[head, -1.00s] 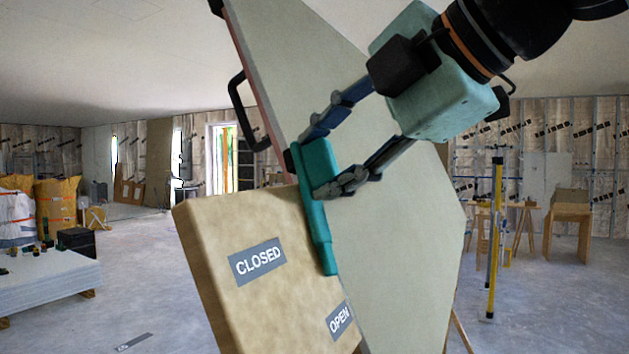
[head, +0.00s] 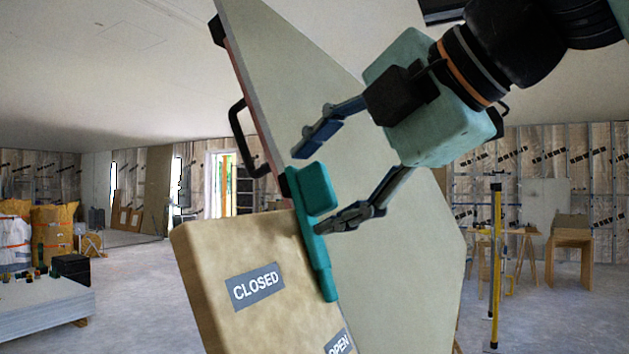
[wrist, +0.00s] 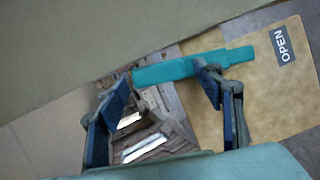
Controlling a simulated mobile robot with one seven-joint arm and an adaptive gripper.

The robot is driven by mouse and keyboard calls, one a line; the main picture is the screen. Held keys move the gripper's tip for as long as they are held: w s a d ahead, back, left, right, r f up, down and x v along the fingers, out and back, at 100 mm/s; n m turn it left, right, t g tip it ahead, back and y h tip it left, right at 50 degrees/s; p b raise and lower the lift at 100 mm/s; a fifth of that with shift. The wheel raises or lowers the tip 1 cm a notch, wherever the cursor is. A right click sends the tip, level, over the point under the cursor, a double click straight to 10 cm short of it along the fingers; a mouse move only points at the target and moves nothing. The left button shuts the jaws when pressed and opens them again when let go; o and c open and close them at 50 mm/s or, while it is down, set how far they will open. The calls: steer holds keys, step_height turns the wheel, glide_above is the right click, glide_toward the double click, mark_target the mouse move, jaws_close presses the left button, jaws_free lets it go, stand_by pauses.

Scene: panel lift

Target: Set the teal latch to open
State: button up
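The teal latch (head: 322,262) lies along the right edge of a tan block with a grey CLOSED label (head: 257,287) and a partly cut-off OPEN label (head: 339,344). Its long bar points down toward OPEN; CLOSED lies off to its left. In the wrist view the latch (wrist: 180,70) ends close beside the OPEN label (wrist: 282,44). My gripper (head: 310,188) is open, its fingers spread above and below the latch's raised teal grip (head: 319,190). The lower fingertip is near or against the grip; contact is unclear. My gripper (wrist: 158,86) shows empty in the wrist view.
A large pale panel (head: 390,240) with a black handle (head: 240,135) stands tilted behind the latch, close to my fingers. A yellow post (head: 496,260) and wooden trestles stand at the right. Stacked boards (head: 45,305) lie at the left. Floor between is clear.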

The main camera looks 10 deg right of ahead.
steer(key=v, duration=1.2)
stand_by(0.7)
